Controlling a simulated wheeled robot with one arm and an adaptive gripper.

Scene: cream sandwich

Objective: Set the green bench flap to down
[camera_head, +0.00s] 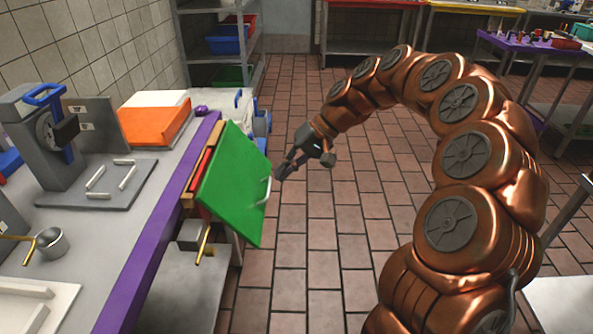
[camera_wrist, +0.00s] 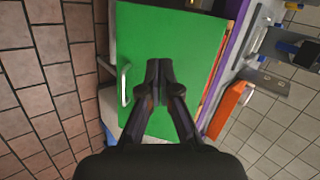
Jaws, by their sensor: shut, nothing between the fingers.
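The green bench flap (camera_head: 236,182) is hinged along the purple-edged bench and slants outward and down from it, neither level nor hanging straight. A light metal handle (camera_head: 265,192) sits near its outer edge. In the wrist view the green flap (camera_wrist: 185,45) fills the middle, with its handle (camera_wrist: 125,85) to the left of my fingers. My gripper (camera_head: 281,174) is just beyond the flap's outer edge, near the handle; its fingers (camera_wrist: 160,66) are shut and empty. I cannot tell whether they touch the flap.
The grey bench (camera_head: 150,215) carries a slicer-like machine (camera_head: 42,140), an orange box (camera_head: 155,125) and a small metal pot (camera_head: 51,243). A gold lever (camera_head: 204,245) hangs below the flap. The tiled floor (camera_head: 310,235) to the right is clear. Shelves (camera_head: 225,60) stand behind.

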